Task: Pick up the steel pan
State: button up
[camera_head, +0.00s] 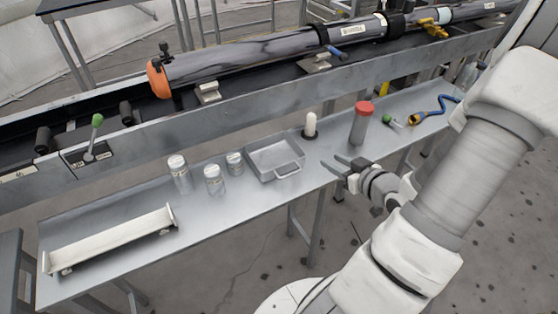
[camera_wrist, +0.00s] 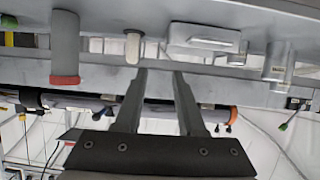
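The steel pan (camera_head: 274,158) is a shallow square metal tray with a small handle on its near side. It sits on the grey metal bench in the head view. In the wrist view, which looks upside down, the pan (camera_wrist: 203,38) is beyond the fingers, to the right of centre. My gripper (camera_head: 333,166) is to the right of the pan and apart from it, near the bench's front edge. Its two fingers are spread with nothing between them, as the wrist view (camera_wrist: 160,78) also shows.
Several small metal jars (camera_head: 214,179) stand left of the pan. A white-topped peg (camera_head: 310,124) and a red-capped cylinder (camera_head: 361,122) stand to its right. A long white tray (camera_head: 110,238) lies at the bench's left end. A raised rail with a long tube (camera_head: 250,58) runs behind.

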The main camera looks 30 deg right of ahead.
aim_at(299, 147)
jog(key=b+x, duration=0.1)
jog(key=x, duration=0.3)
jog(key=b+x, duration=0.1)
jog(key=x, duration=0.3)
jog(key=b+x, duration=0.1)
jog(key=x, duration=0.3)
jog(key=shift+w+a, duration=0.1)
jog(key=shift+a, duration=0.3)
jog(key=b+x, duration=0.1)
jog(key=x, duration=0.2)
jog(key=b+x, duration=0.1)
jog(key=x, duration=0.1)
jog(key=shift+a+f+b, duration=0.15)
jog(key=shift+a+b, duration=0.15)
jog(key=shift+a, duration=0.05)
grip_shut()
